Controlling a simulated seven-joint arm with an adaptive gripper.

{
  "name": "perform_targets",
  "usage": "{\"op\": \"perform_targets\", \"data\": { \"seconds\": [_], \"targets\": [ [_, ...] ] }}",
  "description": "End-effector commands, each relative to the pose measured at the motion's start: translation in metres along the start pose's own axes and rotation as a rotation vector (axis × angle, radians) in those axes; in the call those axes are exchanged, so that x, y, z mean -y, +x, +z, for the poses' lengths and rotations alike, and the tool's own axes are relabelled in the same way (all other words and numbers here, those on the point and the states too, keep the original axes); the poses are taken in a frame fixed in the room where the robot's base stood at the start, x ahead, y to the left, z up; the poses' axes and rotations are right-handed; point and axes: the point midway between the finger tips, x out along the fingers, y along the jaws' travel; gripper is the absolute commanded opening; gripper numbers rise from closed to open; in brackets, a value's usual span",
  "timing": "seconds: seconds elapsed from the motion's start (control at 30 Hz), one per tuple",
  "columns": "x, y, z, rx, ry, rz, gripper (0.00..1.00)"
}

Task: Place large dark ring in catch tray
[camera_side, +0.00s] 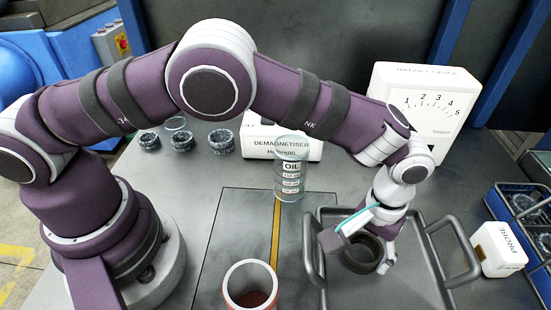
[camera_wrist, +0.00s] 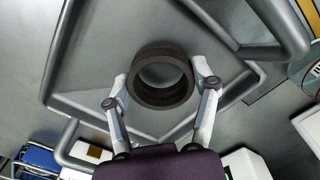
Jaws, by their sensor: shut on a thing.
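The large dark ring (camera_wrist: 160,97) is gripped from both sides by the fingers of my gripper (camera_wrist: 158,84) in the wrist view. In the side view the ring (camera_side: 362,254) sits over the catch tray (camera_side: 423,286), inside its rim as seen from there. My gripper (camera_side: 362,244) points down, and its fingers are at the ring's outer wall. I cannot tell whether the ring touches the tray floor. The grey tray with raised handles also fills much of the wrist view (camera_wrist: 100,50).
A glass oil beaker (camera_side: 291,178) and a white cup with a reddish inside (camera_side: 250,286) stand left of the tray. A white PROBE box (camera_side: 498,250) stands right of it. The demagnetiser (camera_side: 258,140), a dial gauge (camera_side: 425,105) and small dark rings (camera_side: 182,141) are behind.

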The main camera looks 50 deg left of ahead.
Motion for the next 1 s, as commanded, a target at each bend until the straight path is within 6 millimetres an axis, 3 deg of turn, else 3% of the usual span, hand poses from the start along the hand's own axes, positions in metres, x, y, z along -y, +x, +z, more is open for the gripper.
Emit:
{"op": "perform_targets", "data": {
  "seconds": [0.37, 0.4, 0.6, 0.87, 1.0],
  "targets": [
    [0.0, 0.008, 0.0, 0.001, 0.0, 0.0, 0.2],
    [0.0, 0.008, 0.0, 0.001, 0.0, 0.0, 0.63],
    [0.0, 0.008, 0.0, 0.0, 0.0, 0.0, 0.87],
    [0.0, 0.008, 0.0, 0.0, 0.0, 0.0, 0.87],
    [-0.001, -0.004, -0.001, -0.003, 0.0, 0.004, 0.87]
  ]
}}
